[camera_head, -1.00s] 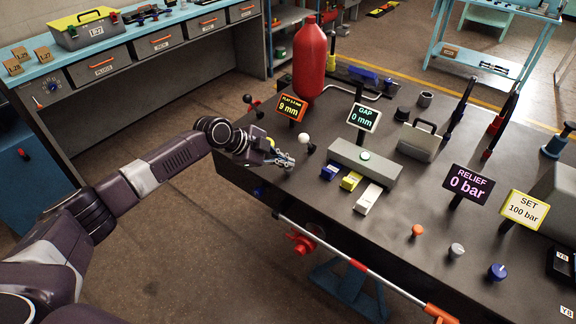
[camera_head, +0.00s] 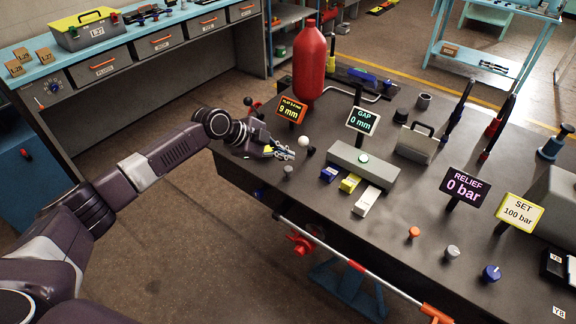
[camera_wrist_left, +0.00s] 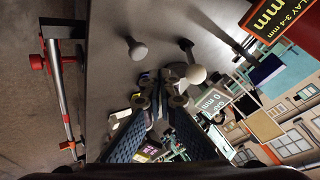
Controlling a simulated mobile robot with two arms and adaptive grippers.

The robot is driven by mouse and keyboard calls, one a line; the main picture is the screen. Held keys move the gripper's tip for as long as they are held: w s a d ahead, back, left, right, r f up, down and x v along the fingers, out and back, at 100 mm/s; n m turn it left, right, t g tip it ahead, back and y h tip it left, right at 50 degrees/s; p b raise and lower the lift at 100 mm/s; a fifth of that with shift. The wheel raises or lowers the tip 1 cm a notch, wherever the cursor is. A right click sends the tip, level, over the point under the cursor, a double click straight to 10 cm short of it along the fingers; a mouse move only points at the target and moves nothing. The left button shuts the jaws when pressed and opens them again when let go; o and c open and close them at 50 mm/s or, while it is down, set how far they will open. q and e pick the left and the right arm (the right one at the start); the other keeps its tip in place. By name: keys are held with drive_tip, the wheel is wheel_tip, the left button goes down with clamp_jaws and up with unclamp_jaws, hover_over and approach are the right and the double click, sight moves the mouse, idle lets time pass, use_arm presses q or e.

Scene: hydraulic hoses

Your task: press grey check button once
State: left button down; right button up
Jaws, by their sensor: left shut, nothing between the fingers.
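A grey round-topped button (camera_head: 288,172) stands near the left front edge of the dark bench. It also shows in the left wrist view (camera_wrist_left: 137,50). My left gripper (camera_head: 283,153) is shut and empty just behind this button in the head view, apart from it as far as I can see. Its fingertips (camera_wrist_left: 160,97) are close together in the left wrist view. A white ball-topped knob (camera_head: 303,141) stands just beyond the fingertips. Another grey knob (camera_head: 452,252) stands at the front right between an orange knob (camera_head: 414,232) and a blue knob (camera_head: 491,273). My right gripper is out of view.
A red bottle (camera_head: 309,62) and an orange-lettered 9 mm sign (camera_head: 291,109) stand behind the gripper. To its right are a GAP 0 mm sign (camera_head: 363,121) and a long grey block (camera_head: 378,170) with a green-topped button. A red-and-silver bar (camera_head: 350,263) runs along the bench front.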

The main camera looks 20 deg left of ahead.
sight(286, 169)
use_arm(q)
drive_tip(key=shift+r+p, duration=0.75)
drive_tip(key=shift+r, duration=0.8)
drive_tip(key=shift+f, duration=0.1)
